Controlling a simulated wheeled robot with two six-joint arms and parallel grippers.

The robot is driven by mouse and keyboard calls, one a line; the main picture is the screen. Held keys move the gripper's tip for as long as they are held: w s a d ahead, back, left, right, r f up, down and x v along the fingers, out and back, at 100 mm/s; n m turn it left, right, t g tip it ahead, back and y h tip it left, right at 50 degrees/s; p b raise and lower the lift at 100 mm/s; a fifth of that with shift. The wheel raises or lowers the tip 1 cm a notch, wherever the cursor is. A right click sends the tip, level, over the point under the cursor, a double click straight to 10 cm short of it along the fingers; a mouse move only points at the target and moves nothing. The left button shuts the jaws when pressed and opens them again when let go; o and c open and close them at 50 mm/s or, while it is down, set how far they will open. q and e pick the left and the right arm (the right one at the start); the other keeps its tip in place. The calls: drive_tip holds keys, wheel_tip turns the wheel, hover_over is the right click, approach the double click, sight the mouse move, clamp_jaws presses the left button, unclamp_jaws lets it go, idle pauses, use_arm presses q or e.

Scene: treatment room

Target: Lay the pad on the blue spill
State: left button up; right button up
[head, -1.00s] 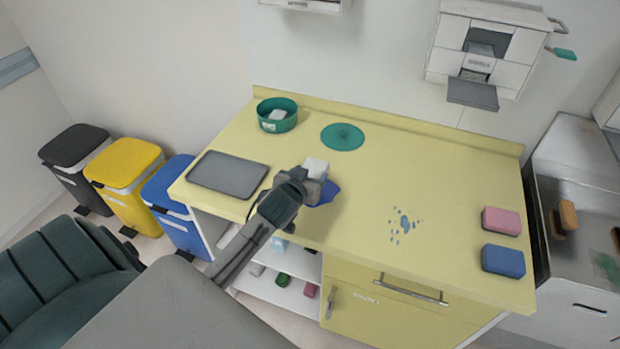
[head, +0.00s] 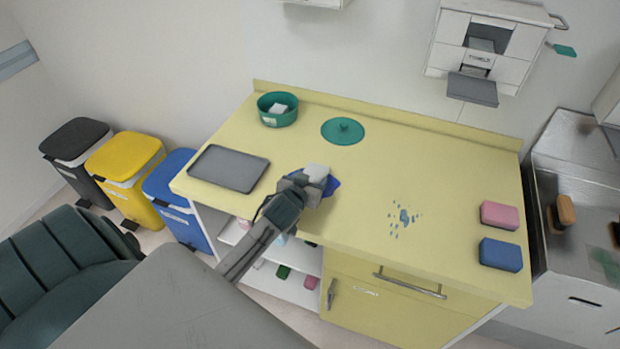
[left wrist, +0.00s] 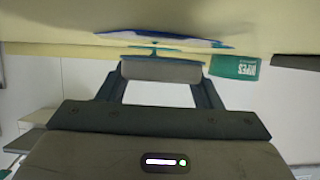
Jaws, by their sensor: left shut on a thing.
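My left gripper (head: 312,184) is shut on a white pad (head: 318,171) above the middle of the yellow counter. In the left wrist view the pad (left wrist: 160,69) shows grey-white between the two fingers. A flat, dark blue patch (head: 331,187) lies on the counter right by the pad, partly hidden by the gripper. It also shows in the left wrist view (left wrist: 190,42), close to the pad; I cannot tell if they touch. A lighter blue splatter of drops (head: 404,217) lies further right on the counter. My right gripper is not in view.
A grey tray (head: 229,168), a green tub (head: 278,119) and its green lid (head: 342,131) are at the counter's left and back. A pink sponge (head: 499,215) and a blue sponge (head: 500,254) lie at the right end. The counter between the patch and the sponges is otherwise clear.

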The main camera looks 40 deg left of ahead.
use_arm(q)
drive_tip(key=shift+f, duration=0.1)
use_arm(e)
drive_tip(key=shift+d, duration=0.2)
use_arm(q)
drive_tip(key=o, duration=1)
drive_tip(key=shift+o, duration=0.2)
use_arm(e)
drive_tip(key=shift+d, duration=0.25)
use_arm(q)
drive_tip(key=shift+r, duration=0.45)
drive_tip(key=shift+s+d+r, duration=0.1)
drive_tip(key=shift+s+r, duration=0.1)
drive_tip(key=shift+s, duration=0.05)
drive_tip(key=b+v, duration=0.2)
drive_tip(key=v, duration=0.8)
drive_tip(key=shift+s+d, duration=0.1)
drive_tip(key=shift+s, duration=0.25)
drive_tip(key=shift+s+r, duration=0.3)
drive_tip(key=shift+s, duration=0.05)
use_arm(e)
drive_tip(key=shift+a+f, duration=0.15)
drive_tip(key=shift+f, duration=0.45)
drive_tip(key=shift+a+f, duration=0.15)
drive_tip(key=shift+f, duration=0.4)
